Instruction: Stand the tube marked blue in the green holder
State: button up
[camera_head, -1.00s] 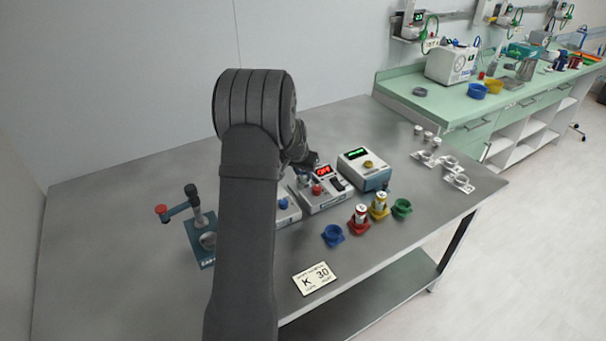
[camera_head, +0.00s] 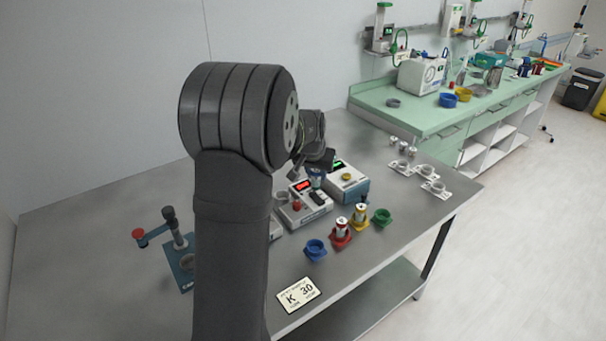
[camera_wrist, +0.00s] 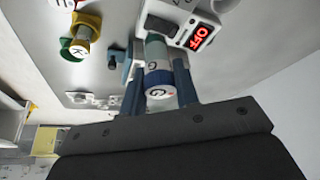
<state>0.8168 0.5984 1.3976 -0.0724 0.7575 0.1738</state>
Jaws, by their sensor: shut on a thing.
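My gripper (camera_wrist: 158,85) is shut on a tube with a blue band (camera_wrist: 158,78), which lies between its two blue fingers in the wrist view. In the head view this blue-banded tube (camera_head: 317,178) shows below my wrist, by the device with the red display. The green holder (camera_head: 381,217) stands empty at the right end of the row of holders, to the right of and nearer than my gripper. The fingers are mostly hidden in the head view.
A blue holder (camera_head: 316,250) looks empty. The red holder (camera_head: 341,240) and yellow holder (camera_head: 359,224) each hold a tube. A device with a red display (camera_head: 305,198) and one with a green display (camera_head: 346,182) stand behind. A card (camera_head: 299,295) lies near the front edge.

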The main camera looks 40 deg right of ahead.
jog(key=s+d+f+m+g, duration=0.1)
jog(key=s+d+f+m, duration=0.1)
jog(key=s+d, duration=0.55)
jog(key=s+d+f+m+g, duration=0.1)
jog(key=s+d+f+m, duration=0.15)
jog(key=s+d, duration=0.5)
jog(key=shift+h, duration=0.3)
jog(key=shift+w+a+x, duration=0.1)
jog(key=shift+w+x, duration=0.1)
jog(key=shift+x, duration=0.85)
jog(key=shift+w+a+x, duration=0.1)
jog(key=shift+w+x, duration=0.05)
jog(key=shift+x, duration=0.9)
jog(key=shift+w+a+x, duration=0.1)
jog(key=shift+w+x, duration=0.1)
jog(key=shift+x, duration=0.8)
jog(key=shift+f, duration=0.7)
jog(key=o, duration=0.8)
jog(key=shift+c, duration=0.2)
jog(key=shift+r, duration=0.1)
jog(key=v, duration=1)
jog(key=shift+s+a+r, duration=0.2)
jog(key=shift+s+r, duration=0.05)
jog(key=shift+r, duration=0.1)
